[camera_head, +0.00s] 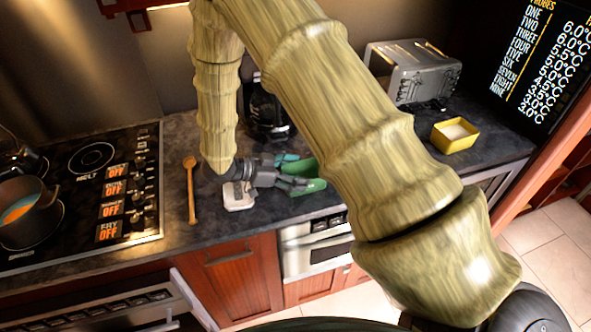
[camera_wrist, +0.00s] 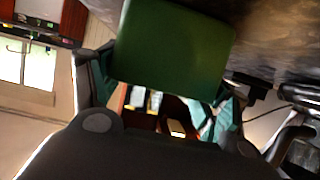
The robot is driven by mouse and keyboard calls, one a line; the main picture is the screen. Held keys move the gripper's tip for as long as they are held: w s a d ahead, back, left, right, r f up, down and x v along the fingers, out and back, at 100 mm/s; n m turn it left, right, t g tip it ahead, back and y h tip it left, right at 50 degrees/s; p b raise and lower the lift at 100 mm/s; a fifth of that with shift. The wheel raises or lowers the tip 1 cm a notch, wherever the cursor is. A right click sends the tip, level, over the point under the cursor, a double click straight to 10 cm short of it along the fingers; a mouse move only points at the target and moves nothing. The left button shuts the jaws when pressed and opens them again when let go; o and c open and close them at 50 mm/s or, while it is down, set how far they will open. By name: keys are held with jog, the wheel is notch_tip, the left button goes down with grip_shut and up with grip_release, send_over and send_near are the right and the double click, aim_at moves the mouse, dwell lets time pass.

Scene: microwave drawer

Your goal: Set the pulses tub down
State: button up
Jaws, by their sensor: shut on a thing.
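A green tub (camera_head: 308,179), which I take to be the pulses tub, is at my gripper (camera_head: 290,172) over the front part of the dark counter in the head view. My arm hides part of its right side. In the wrist view the green tub (camera_wrist: 172,50) fills the upper middle, between the two fingers of my gripper (camera_wrist: 165,85). The gripper is shut on it. I cannot tell whether the tub's base touches the counter. Its contents are not visible.
A pale block-like item (camera_head: 239,195) lies just left of the tub, with a wooden spoon (camera_head: 190,190) further left. A stove (camera_head: 85,190) with a pot (camera_head: 28,212) is at left. A coffee maker (camera_head: 266,112), toaster oven (camera_head: 412,70) and yellow container (camera_head: 455,135) stand behind and right.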

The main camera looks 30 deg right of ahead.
jog(key=shift+f, duration=0.1)
jog(key=o, duration=1.2)
jog(key=b+v, duration=0.4)
jog(key=v, duration=0.8)
jog(key=shift+b, duration=0.3)
